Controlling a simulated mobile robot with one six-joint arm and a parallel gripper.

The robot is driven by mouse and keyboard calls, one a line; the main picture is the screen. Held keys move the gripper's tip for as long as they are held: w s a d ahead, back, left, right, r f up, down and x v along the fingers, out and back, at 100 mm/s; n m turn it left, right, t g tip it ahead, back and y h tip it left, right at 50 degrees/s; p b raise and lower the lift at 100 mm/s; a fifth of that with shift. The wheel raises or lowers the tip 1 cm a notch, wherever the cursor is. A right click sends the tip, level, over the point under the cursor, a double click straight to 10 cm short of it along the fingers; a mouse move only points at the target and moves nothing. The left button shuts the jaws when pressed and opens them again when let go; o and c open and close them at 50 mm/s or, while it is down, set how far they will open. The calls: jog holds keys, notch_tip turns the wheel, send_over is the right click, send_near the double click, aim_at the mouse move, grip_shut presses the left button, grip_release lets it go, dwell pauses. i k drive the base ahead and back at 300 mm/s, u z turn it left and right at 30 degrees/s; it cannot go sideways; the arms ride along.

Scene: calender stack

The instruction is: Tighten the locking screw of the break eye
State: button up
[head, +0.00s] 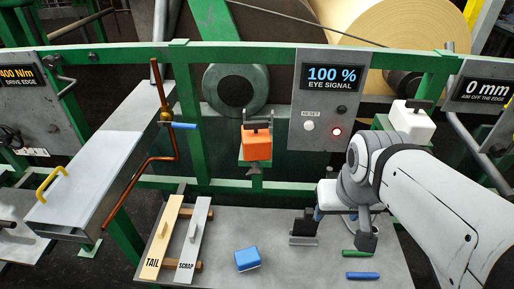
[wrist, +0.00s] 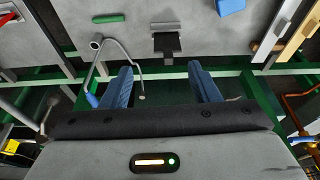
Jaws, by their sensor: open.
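An orange box (head: 257,146) with a dark top piece sits on a green bracket on the rail in the head view; it looks like the break eye. A small grey part (head: 255,170) shows below its bracket; I cannot tell whether it is the locking screw. The eye signal display (head: 334,77) reads 100 %. My gripper (head: 334,213) is low over the bench, right of and below the orange box, partly hidden by my arm. In the wrist view my gripper (wrist: 160,70) is open, blue fingers apart, nothing held. A bent grey rod tool (wrist: 118,50) shows near the left finger.
A black stand (head: 304,226) is on the grey bench (head: 220,225). A blue block (head: 247,260), green stick (head: 357,253) and blue stick (head: 362,275) lie there, with TAIL (head: 160,240) and SCRAP (head: 194,240) boards left. A white box (head: 412,121) is right.

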aim_at(255, 171)
jog(key=u, duration=0.4)
jog(key=k, duration=1.2)
jog(key=u, duration=0.4)
jog(key=i, duration=0.65)
jog(key=z, duration=0.25)
jog(key=k, duration=0.8)
jog(key=z, duration=0.15)
jog(key=i, duration=0.85)
jog(key=u, duration=0.1)
